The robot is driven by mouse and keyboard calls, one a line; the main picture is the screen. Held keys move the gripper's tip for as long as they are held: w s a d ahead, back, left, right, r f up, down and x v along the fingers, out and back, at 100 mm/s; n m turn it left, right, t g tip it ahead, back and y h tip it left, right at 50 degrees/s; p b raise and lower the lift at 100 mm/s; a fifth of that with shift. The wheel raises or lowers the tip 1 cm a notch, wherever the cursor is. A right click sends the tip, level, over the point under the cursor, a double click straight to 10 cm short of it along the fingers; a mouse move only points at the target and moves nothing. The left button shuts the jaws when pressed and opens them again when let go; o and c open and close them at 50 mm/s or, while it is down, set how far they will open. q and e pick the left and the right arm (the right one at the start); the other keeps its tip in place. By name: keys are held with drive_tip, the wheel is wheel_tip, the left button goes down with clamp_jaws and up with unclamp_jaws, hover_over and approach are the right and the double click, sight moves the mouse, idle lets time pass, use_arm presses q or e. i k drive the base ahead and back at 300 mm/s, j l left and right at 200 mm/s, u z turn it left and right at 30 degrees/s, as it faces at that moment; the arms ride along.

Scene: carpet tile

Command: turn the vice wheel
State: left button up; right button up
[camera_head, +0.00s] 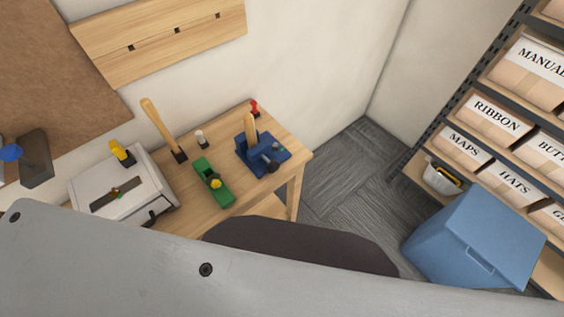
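A blue vice-like tool (272,158) sits near the right end of the wooden workbench (236,192). Dark parts show at its front, but its wheel cannot be made out clearly at this size. A light wooden piece stands upright at the tool, and I cannot tell whether it is clamped or behind. Neither of my grippers is in view. A large grey surface, probably my own body, fills the bottom of the view and hides the bench's front left.
A green tool with a yellow knob (213,182), a wooden-handled mallet (162,129) and a grey-white machine (124,190) share the bench. A blue bin (474,238) stands right, before shelves of labelled boxes (492,117). Carpet between bench and bin is clear.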

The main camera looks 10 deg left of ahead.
sight(273, 167)
drive_tip(key=l+u, duration=0.2)
drive_tip(key=l, duration=0.45)
drive_tip(key=k+l+u, duration=0.2)
drive_tip(key=l, duration=0.45)
drive_tip(key=l+u, duration=0.2)
drive_tip(key=l, duration=0.45)
